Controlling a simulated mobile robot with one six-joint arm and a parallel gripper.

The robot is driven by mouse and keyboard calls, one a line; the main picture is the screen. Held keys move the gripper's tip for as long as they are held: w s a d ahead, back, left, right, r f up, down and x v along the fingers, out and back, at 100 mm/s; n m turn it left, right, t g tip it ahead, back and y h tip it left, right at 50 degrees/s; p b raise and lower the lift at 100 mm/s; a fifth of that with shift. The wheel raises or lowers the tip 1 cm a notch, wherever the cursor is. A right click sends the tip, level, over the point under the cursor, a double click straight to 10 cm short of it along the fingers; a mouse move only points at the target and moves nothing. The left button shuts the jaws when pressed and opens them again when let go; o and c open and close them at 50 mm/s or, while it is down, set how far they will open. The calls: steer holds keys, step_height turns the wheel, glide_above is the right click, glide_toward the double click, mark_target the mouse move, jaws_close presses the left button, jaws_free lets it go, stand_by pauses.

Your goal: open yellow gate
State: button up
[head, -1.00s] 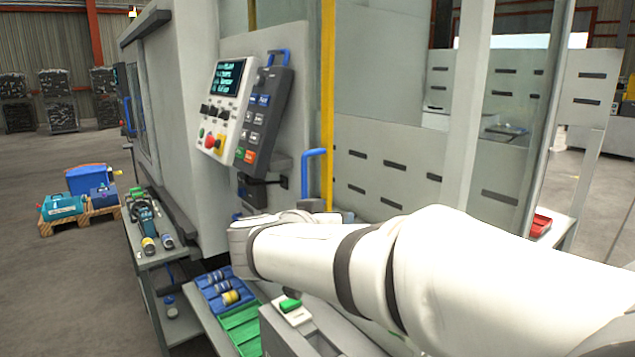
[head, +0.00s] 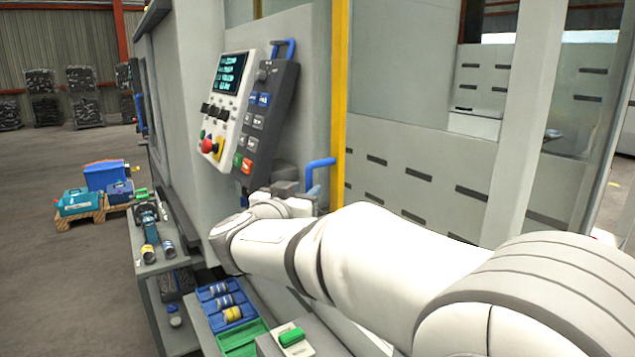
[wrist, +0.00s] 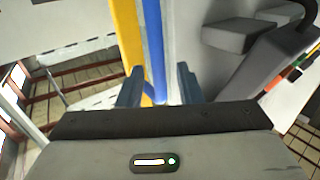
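The gate's yellow edge strip (head: 340,90) runs upright beside the grey machine panel. A blue handle (head: 318,168) sticks out at its left, low on the strip. In the wrist view the blue handle bar (wrist: 154,50) and the yellow strip (wrist: 128,45) run side by side ahead of my gripper (wrist: 159,84). Its two dark blue fingers are apart. The blue bar lines up with the space between them, and the yellow strip lies nearer the left finger. I cannot tell whether a finger touches the handle. In the head view my wrist partly hides the gripper.
A control panel (head: 228,110) with buttons and a screen hangs just left of the handle. A blue tray (head: 222,302) and a green tray (head: 242,338) sit below my arm. A pallet with blue and teal boxes (head: 80,203) stands on the open floor at left.

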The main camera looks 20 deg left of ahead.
mark_target(308, 189)
steer(key=shift+w+d, duration=0.15)
steer(key=shift+w, duration=0.6)
steer(key=shift+w+d, duration=0.1)
steer(key=shift+w, duration=0.65)
steer(key=shift+c, duration=0.4)
jaws_close()
